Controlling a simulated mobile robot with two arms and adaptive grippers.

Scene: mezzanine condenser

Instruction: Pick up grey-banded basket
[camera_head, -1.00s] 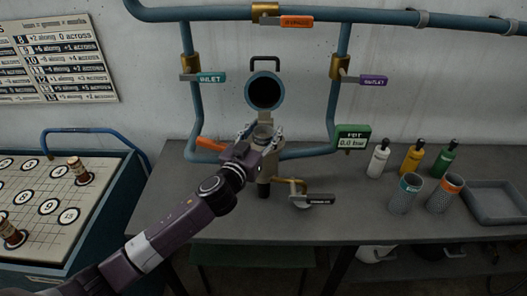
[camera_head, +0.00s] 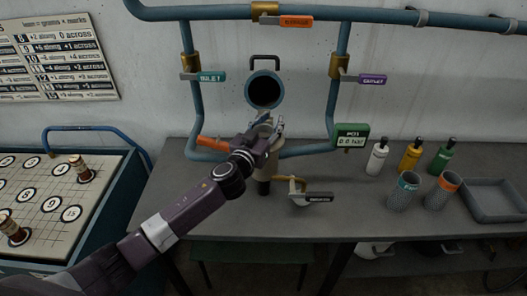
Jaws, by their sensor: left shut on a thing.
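My left gripper (camera_head: 274,126) is in front of the strainer body (camera_head: 263,172), just below its open round mouth (camera_head: 263,90). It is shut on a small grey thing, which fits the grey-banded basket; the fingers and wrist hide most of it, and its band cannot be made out. A teal-banded basket (camera_head: 404,193) and an orange-banded basket (camera_head: 441,192) stand upright on the right of the bench. My right gripper is not in view.
Blue pipes with orange, teal and purple tagged valves frame the strainer. A board with marked circles (camera_head: 50,205) is at left.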

